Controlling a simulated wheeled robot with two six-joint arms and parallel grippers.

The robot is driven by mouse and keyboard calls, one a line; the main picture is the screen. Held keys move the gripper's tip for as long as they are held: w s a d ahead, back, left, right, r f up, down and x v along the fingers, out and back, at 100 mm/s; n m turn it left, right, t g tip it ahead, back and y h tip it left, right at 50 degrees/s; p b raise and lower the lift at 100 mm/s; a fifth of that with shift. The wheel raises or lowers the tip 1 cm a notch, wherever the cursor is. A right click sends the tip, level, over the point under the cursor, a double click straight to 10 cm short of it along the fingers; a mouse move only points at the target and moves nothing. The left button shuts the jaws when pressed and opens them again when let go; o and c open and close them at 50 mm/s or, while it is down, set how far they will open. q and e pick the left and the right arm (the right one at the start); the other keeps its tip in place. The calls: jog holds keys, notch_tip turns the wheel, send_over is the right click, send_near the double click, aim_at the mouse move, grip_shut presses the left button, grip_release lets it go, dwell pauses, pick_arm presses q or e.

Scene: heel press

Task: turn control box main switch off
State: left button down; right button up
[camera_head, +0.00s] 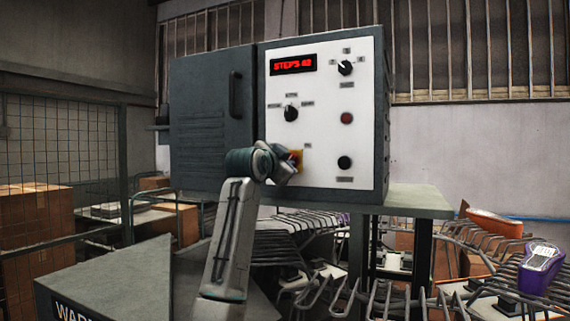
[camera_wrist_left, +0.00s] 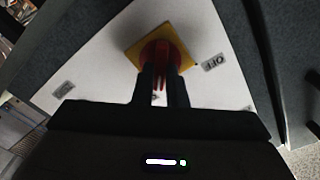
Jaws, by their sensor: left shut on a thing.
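The control box (camera_head: 212,130) stands on a green-grey table, with a white front panel (camera_head: 322,130) and a red lit display (camera_head: 293,64). Its main switch is a red knob on a yellow plate (camera_head: 296,157), low on the panel's left side and partly hidden by my left wrist. In the left wrist view the yellow plate (camera_wrist_left: 183,50) and red knob (camera_wrist_left: 160,52) sit beside an OFF label (camera_wrist_left: 214,62). My left gripper (camera_wrist_left: 161,75) is shut on the red knob. In the head view my left gripper (camera_head: 284,166) is at the switch. My right gripper is not in view.
Other dials (camera_head: 291,113) and a dark button (camera_head: 344,162) sit close by on the panel. The table (camera_head: 418,199) carries the box. Cardboard boxes (camera_head: 36,215) stand at left.

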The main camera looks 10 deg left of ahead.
pick_arm(q)
jog(key=shift+w+a+f+n+b, duration=0.15)
jog(key=shift+n+b, duration=0.75)
jog(key=shift+n, duration=3.3)
jog(key=shift+s+a+r+n+b, duration=0.1)
jog(key=shift+n+b, duration=0.75)
jog(key=shift+n, duration=3.35)
jog(key=c, duration=1.5)
grip_release()
jog(key=shift+o, duration=0.2)
